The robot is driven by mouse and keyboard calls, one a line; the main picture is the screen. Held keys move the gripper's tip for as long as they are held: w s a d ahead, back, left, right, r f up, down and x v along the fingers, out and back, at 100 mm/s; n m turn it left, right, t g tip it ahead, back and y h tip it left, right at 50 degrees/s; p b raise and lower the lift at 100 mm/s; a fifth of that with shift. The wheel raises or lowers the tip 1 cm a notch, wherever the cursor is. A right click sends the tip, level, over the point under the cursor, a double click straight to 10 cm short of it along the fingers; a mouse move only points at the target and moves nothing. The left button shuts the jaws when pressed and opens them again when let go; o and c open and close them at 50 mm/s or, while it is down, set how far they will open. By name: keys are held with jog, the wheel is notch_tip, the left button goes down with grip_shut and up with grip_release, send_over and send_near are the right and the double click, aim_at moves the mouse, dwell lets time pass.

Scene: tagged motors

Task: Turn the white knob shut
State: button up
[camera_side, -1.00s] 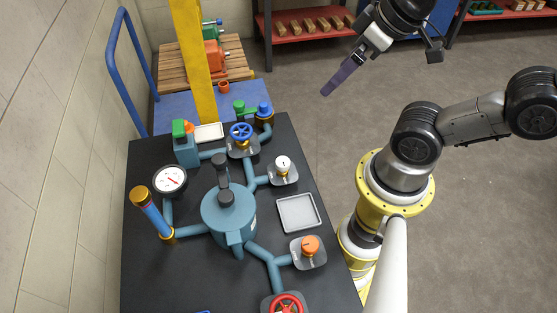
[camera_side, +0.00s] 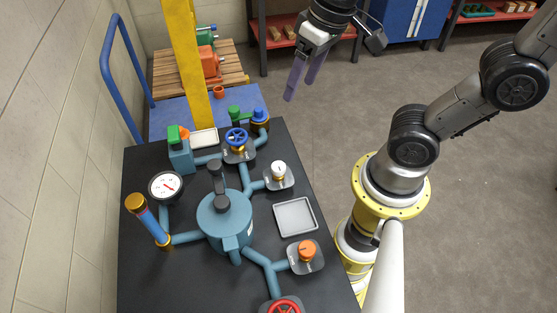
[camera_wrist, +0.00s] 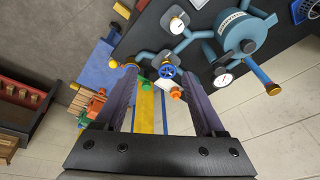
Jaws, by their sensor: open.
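The white knob (camera_side: 279,168) stands on a grey square plate at the end of a blue-grey pipe, right of the central tank in the side view. In the wrist view the white knob (camera_wrist: 177,25) shows near the top, left of the tank. Its turn position is too small to read. My gripper (camera_side: 298,92) is high above the floor, behind and to the right of the knob in the side view, well apart from it. Its two purple fingers are open with nothing between them. They also show in the wrist view (camera_wrist: 165,104).
The blue-grey tank (camera_side: 225,218) stands mid-table. A blue handwheel (camera_side: 236,137) is behind the white knob, and an orange knob (camera_side: 306,249) and red handwheel (camera_side: 284,307) are in front. An empty grey tray (camera_side: 295,217) lies nearby. A yellow post (camera_side: 188,60) rises behind the table.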

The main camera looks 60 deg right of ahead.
aim_at(279, 166)
jog(key=a+f+g, duration=0.1)
jog(key=f, duration=0.5)
jog(key=w+a+f+n+g, duration=0.1)
jog(key=a+f, duration=0.1)
jog(key=f, duration=0.5)
jog(key=w+a+f+g, duration=0.1)
jog(key=a+f, duration=0.1)
jog(key=f, duration=0.4)
jog(key=shift+f+n, duration=0.25)
jog(key=shift+n, duration=0.05)
grip_shut()
